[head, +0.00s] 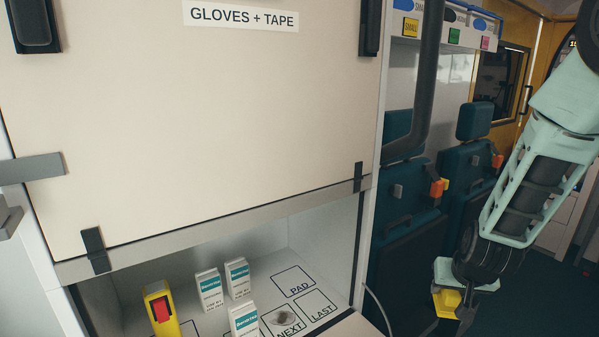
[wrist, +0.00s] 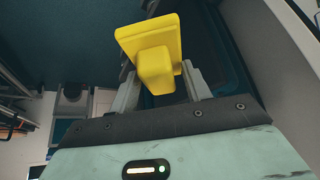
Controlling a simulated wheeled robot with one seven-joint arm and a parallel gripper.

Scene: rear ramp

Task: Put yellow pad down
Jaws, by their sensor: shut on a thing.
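My gripper (wrist: 160,92) is shut on the yellow pad (wrist: 152,38), which sits between the two grey fingers in the wrist view. In the head view the yellow pad (head: 446,303) shows at the lower right, below my arm and partly hidden by the gripper. It is held in the air, to the right of the cabinet and apart from it. An empty outlined square marked PAD (head: 294,282) lies on the cabinet's shelf, at the back right. Outlines marked NEXT (head: 289,330) and LAST (head: 318,309) lie in front of it.
Three white and teal boxes (head: 209,290) stand on the shelf, with a yellow and red object (head: 161,309) to their left. A raised door panel (head: 190,120) labelled GLOVES + TAPE hangs above the opening. Dark teal seats (head: 405,215) stand behind, right of the cabinet.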

